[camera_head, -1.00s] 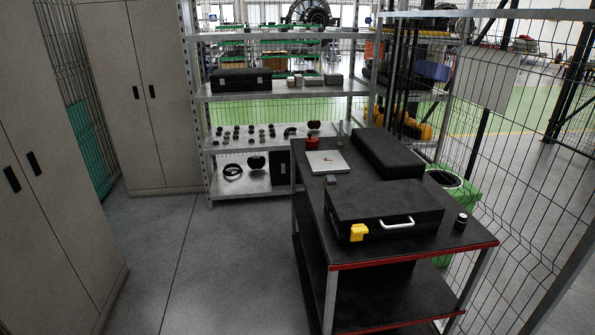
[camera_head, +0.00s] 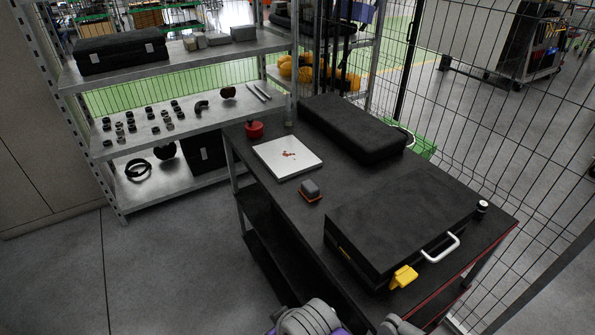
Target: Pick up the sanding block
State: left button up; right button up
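The sanding block (camera_head: 310,188) appears to be the small grey block with an orange-red underside. It lies on the dark top of the workbench (camera_head: 290,212), between a white panel and a large black case. Nothing touches it from above. Grey rounded parts of my own arms show at the bottom edge of the view, nearer than the bench. Neither gripper's fingers show.
The white panel (camera_head: 287,156) with reddish spots lies behind the block. A red container (camera_head: 254,130) stands at the back left corner. The black case (camera_head: 400,222) with a yellow latch fills the bench's front right. A long black case (camera_head: 350,128) lies behind.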

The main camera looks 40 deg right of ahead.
aim_at(310, 190)
jog(key=i+j+z, duration=0.1)
jog(key=i+z, duration=0.35)
jog(key=i+j+z, duration=0.15)
jog(key=z, duration=0.3)
jog(key=i+j+z, duration=0.3)
jog(key=z, duration=0.15)
jog(key=i+j+z, duration=0.2)
jog(key=j+z, duration=0.25)
jog(key=i+j+z, duration=0.15)
jog(key=j+z, duration=0.3)
